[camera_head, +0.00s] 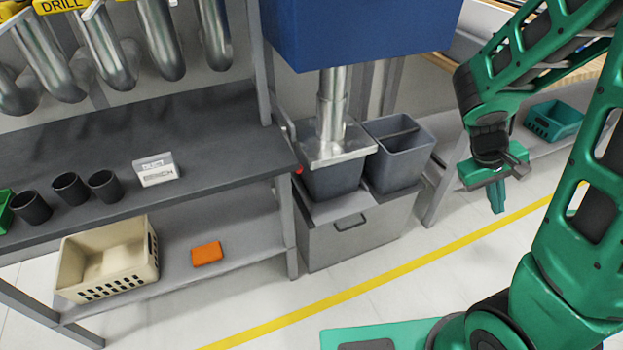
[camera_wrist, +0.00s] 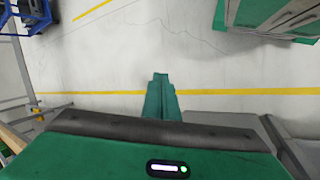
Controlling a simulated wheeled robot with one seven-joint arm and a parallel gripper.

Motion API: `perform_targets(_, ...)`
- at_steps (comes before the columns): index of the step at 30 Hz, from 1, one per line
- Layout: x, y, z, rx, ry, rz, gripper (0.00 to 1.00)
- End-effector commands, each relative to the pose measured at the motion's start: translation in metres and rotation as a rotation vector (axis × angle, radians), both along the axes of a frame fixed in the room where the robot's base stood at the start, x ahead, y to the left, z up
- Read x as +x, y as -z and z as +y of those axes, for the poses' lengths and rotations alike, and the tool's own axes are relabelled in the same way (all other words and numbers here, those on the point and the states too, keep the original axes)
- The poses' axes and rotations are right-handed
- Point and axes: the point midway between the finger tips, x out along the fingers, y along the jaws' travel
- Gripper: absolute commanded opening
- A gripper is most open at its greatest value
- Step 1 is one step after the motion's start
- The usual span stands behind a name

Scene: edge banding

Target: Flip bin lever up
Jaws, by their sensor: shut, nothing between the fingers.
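A dark grey bin (camera_head: 333,182) stands under a metal pipe with a flared metal collar (camera_head: 335,145) on its top. A small red knob (camera_head: 298,170) shows at the bin's left side, by the bench corner. A thin grey rod above it seems to be the lever, but its joint is too small to make out. My gripper (camera_head: 497,208) hangs in the air to the right of the bins, pointing down, well apart from the knob. Its green fingers are together and empty, as the wrist view (camera_wrist: 161,82) also shows. The lever is not seen in the wrist view.
A second grey bin (camera_head: 398,158) stands right of the first, both on a grey cabinet (camera_head: 360,232). The dark bench (camera_head: 225,125) closes off the left. A blue housing (camera_head: 360,25) hangs above. Open floor with a yellow line (camera_head: 400,262) lies in front.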

Motion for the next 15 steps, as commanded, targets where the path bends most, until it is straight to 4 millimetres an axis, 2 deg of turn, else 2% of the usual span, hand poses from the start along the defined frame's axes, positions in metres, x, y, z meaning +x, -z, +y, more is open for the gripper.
perform_targets(6,0.034,0.021,-0.003,-0.144,-0.183,0.068,0.0)
perform_targets(15,0.082,0.041,0.002,-0.358,-0.456,0.154,0.0)
